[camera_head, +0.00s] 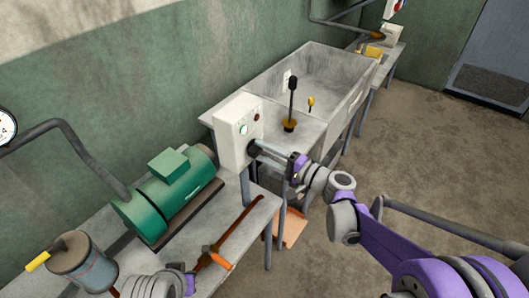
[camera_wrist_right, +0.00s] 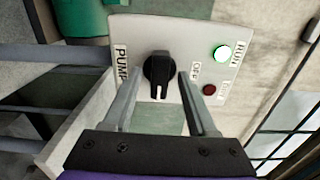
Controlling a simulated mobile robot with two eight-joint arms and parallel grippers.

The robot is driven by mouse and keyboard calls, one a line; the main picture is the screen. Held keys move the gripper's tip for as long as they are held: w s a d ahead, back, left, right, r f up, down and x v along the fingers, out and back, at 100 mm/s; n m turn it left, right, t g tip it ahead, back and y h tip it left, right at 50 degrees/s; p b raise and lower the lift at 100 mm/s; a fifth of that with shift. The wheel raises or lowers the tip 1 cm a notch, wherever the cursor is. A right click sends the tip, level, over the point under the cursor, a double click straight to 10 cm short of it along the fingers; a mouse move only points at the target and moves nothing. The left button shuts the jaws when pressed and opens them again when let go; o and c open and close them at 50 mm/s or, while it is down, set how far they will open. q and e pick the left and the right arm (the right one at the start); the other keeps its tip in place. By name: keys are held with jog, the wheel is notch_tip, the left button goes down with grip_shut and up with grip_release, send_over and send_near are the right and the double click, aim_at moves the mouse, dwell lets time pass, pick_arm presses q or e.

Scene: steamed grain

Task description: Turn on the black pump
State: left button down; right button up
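The white pump control box (camera_head: 230,138) stands against the wall at the end of the metal bench. In the right wrist view its panel (camera_wrist_right: 195,42) carries the word PUMP, a black rotary knob (camera_wrist_right: 159,68), a bright greenish-white lamp (camera_wrist_right: 222,53) by RUN and a dark red lamp (camera_wrist_right: 209,90). The knob's white mark points down in that view. My right gripper (camera_head: 264,151) is open, one finger on each side of the knob; I cannot tell whether they touch it. In the right wrist view its fingertips (camera_wrist_right: 158,78) are apart. Part of my left gripper (camera_head: 182,283) shows at the bottom; its fingers are unclear.
A green motor (camera_head: 168,195) sits on the bench left of the box. An orange-handled tool (camera_head: 218,259) and a grey canister (camera_head: 82,264) are near the front. A large sink basin (camera_head: 318,82) and a black-handled plunger (camera_head: 291,100) lie beyond the box. The floor at right is clear.

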jog(key=b+v, duration=0.1)
jog(key=v, duration=1)
jog(key=shift+a, duration=0.1)
jog(key=s+a+f+n+g+h, duration=0.3)
jog(key=s+f+g+h, duration=0.15)
jog(key=s+f, duration=0.4)
jog(key=s+d+f+n+h+p, duration=0.1)
jog(key=s+d+f+n+h, duration=0.2)
jog(key=s+d+h, duration=0.7)
jog(key=s+n, duration=0.1)
jog(key=s, duration=0.2)
jog(key=shift+s+d+f+g, duration=0.15)
jog(key=shift+d+f+g, duration=0.2)
